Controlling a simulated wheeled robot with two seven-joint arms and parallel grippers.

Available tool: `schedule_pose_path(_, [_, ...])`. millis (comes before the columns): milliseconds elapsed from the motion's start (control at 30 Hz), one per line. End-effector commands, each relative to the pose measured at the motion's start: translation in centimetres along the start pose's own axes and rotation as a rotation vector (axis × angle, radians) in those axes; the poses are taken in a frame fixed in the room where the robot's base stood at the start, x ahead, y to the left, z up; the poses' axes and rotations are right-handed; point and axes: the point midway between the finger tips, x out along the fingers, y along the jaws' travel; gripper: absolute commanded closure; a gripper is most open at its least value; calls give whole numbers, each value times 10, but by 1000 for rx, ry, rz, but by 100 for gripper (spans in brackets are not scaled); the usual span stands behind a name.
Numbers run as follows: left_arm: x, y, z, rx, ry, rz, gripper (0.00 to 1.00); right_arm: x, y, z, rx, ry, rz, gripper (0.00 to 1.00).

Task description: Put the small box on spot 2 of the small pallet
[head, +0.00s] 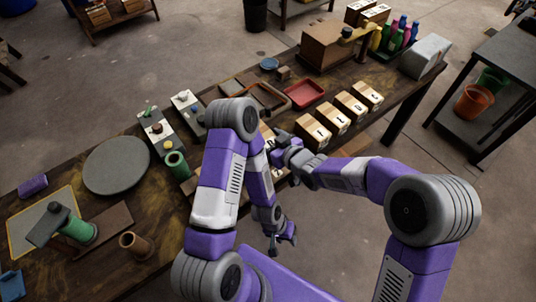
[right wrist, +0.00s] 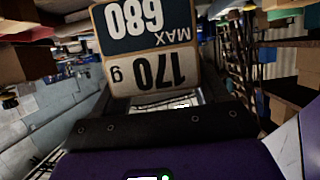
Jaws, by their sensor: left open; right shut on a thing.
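My right gripper (head: 281,152) is over the front edge of the table, beside the row of lettered wooden blocks. It is shut on a small box (right wrist: 150,75), which fills the upper middle of the right wrist view. Its face has a dark panel with "MAX 680" and a pale panel with "170 g", both upside down. In the head view my arms mostly hide this box. My left gripper (head: 280,236) is open and empty, low in front of the table. I cannot make out the small pallet or its spot 2 for certain; my arms cover part of the table there.
Lettered wooden blocks (head: 332,119) line the table's front edge. Behind them are a red tray (head: 304,93) and a large brown box (head: 325,45). A grey round disc (head: 117,165) and a green cylinder (head: 177,165) stand left of my arms. Colourful bottles (head: 393,36) are at the far right.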

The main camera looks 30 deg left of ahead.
Motion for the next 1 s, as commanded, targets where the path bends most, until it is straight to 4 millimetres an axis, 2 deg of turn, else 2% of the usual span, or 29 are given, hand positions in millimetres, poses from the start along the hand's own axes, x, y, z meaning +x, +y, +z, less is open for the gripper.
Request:
schedule_pose_path(33, [4, -2, 0, 0, 0, 0, 57, 4, -1, 10, 0, 1, -1, 63])
schedule_pose_path(267, [8, -3, 0, 0, 0, 0, 57, 11, 0, 26, 0, 2, 1, 63])
schedule_pose_path(467, [16, -6, -1, 0, 0, 0, 57, 22, 0, 52, -1, 2, 1, 63])
schedule_pose_path(867, [20, -7, -1, 0, 0, 0, 57, 24, 1, 57, -1, 5, 2, 63])
schedule_pose_path(900, [20, -8, -1, 0, 0, 0, 57, 24, 0, 58, 0, 3, 2, 25])
schedule_pose_path(1000, [19, -7, -1, 0, 0, 0, 57, 23, 0, 57, 0, 2, 2, 10])
